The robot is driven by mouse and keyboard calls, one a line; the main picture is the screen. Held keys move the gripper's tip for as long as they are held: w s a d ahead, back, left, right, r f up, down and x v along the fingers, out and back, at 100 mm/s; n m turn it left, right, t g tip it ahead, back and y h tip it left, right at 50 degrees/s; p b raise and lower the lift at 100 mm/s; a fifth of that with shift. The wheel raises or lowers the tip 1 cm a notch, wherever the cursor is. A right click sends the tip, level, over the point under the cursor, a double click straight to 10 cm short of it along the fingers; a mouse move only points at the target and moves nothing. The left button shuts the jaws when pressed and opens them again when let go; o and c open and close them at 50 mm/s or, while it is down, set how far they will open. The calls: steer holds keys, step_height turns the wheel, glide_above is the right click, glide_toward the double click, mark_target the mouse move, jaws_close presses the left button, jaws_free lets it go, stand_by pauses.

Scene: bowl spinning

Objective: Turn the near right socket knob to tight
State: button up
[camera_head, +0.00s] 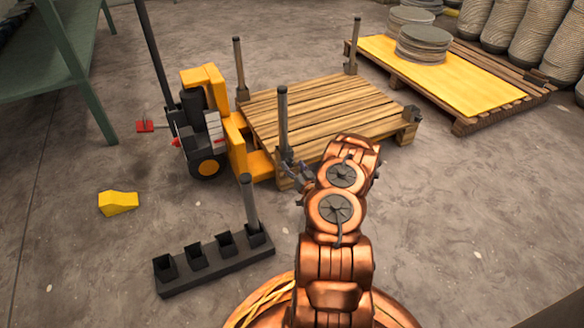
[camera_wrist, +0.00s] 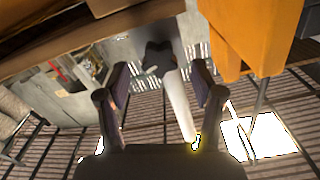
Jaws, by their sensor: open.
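The wooden pallet (camera_head: 325,110) carries grey upright posts at three corners. The post at its nearest corner (camera_head: 283,120) stands beside my gripper (camera_head: 293,168), low at that corner. The right-hand corner has a dark socket (camera_head: 411,114) with no post in it. In the wrist view my gripper (camera_wrist: 160,78) is open and empty. A dark lobed knob (camera_wrist: 157,58) lies ahead between its fingertips, seemingly not gripped. A pale post (camera_wrist: 178,105) runs past it. The knob's turn position cannot be told. In the head view the knob at the gripper is too small to make out.
A yellow-orange pallet truck (camera_head: 207,120) stands at the pallet's left. A black rack (camera_head: 215,262) holds one post and several empty slots. A yellow wedge (camera_head: 118,202) lies on the floor. Another pallet (camera_head: 470,85) is back right; a green shelf (camera_head: 50,60) is left.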

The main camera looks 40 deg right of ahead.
steer(key=shift+x, duration=0.85)
steer(key=shift+r, duration=0.1)
steer(key=c, duration=1.1)
